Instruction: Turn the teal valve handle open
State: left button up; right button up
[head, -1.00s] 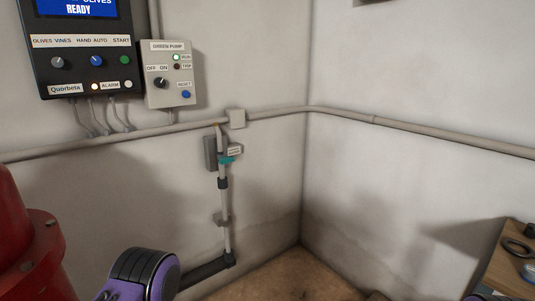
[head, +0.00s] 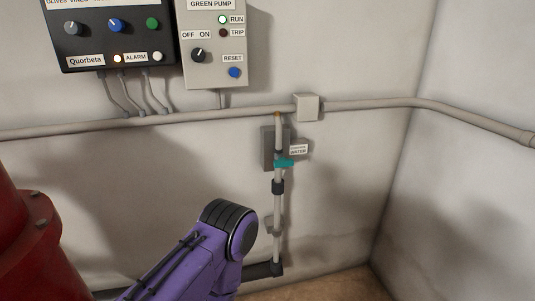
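The teal valve handle (head: 284,163) sits on a thin vertical grey pipe (head: 278,215) against the wall, near the middle of the head view. It looks roughly crosswise to the pipe, though it is small here. A grey box (head: 268,148) is behind it and a small white label reading "WATER" (head: 298,150) is beside it. A purple and black link of one of my arms shows at the lower middle, below and left of the handle and apart from it in the picture. Neither of my grippers is in view.
A horizontal conduit (head: 200,118) with a junction box (head: 306,106) runs along the wall above the handle. The green pump box (head: 215,45) and a dark control panel (head: 115,40) hang at upper left. A red flanged body (head: 25,235) stands at left. The wall corner is right.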

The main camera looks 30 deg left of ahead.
aim_at(282, 162)
jog(key=u, duration=0.7)
jog(key=i, duration=0.8)
jog(key=u, duration=0.7)
